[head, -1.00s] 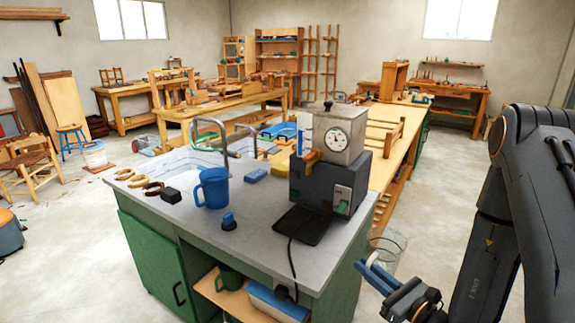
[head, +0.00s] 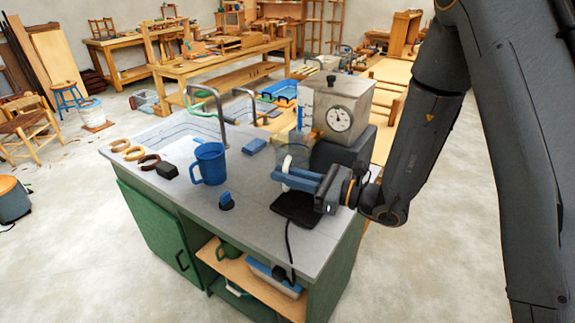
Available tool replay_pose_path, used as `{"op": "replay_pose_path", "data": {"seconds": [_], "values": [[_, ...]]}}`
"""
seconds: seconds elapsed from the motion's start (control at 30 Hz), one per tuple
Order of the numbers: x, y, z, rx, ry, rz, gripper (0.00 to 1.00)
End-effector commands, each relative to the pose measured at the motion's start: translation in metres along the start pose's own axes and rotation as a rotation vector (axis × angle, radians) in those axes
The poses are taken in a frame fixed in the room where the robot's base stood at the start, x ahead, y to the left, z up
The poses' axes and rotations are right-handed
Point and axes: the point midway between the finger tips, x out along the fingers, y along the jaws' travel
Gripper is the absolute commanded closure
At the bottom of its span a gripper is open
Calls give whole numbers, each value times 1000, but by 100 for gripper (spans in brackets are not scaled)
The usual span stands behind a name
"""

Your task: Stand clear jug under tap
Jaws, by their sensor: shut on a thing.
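My gripper (head: 301,178) has blue fingers and reaches in from the right, in front of the grey dispenser. It is shut on the clear jug (head: 293,155), which is upright and faint against the dispenser. The jug is above the black pad (head: 297,208) on the counter; its base is hidden by my fingers, so I cannot tell if it touches. The metal tank (head: 337,108) with a dial sits above the dispenser's dark body (head: 345,152). Its tap is not clearly visible now, behind the jug and gripper.
A blue mug (head: 209,163) stands left on the grey counter (head: 175,205), near a sink with a curved faucet (head: 217,105). Wooden rings lie at far left.

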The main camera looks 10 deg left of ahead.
Motion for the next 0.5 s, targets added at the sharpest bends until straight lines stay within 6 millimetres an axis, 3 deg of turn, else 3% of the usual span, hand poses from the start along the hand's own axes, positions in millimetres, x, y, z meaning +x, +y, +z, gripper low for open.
{"op": "replay_pose_path", "data": {"seconds": [0.17,0.5], "values": [[3,3,-4,0,0,9,100],[3,2,-39,0,1,8,100]]}}
